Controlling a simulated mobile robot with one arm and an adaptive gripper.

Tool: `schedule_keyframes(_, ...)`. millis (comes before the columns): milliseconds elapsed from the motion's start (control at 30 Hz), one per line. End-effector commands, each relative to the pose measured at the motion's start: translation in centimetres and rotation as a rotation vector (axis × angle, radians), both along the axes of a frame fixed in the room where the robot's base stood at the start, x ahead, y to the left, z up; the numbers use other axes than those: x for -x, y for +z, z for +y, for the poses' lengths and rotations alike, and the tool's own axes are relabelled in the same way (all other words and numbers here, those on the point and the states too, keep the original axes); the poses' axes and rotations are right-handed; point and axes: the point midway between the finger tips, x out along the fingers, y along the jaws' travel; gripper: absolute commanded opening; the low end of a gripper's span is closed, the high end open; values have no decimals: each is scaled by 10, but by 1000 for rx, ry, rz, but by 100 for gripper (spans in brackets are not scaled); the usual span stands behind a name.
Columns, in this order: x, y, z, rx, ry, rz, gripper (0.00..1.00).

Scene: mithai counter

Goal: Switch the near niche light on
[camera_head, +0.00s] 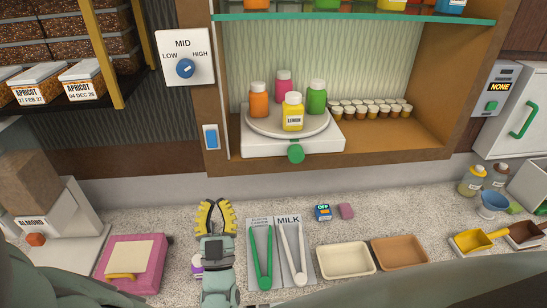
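A blue rocker switch (211,137) in a white plate sits on the lower left post of the wooden niche (345,160). I cannot tell from its tilt whether it is on or off. My gripper (216,204) has yellow ribbed fingers and is over the counter, below the switch in the picture and apart from it. Its fingers are spread with a gap between them, and nothing shows in it. A white plate with a blue knob (186,68), marked LOW, MID and HIGH, is on the wall left of the niche.
A turntable (290,143) with several bottles and rows of small jars (370,108) stand in the niche. On the counter are a pink box (130,262), green tongs (260,258), white tongs (293,255), a blue OFF device (323,212) and two trays (345,260).

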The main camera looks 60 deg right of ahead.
Motion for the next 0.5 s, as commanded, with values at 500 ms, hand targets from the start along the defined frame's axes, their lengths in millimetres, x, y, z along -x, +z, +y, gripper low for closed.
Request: schedule_keyframes(500,-15,22,-19,-1,-4,-1,0)
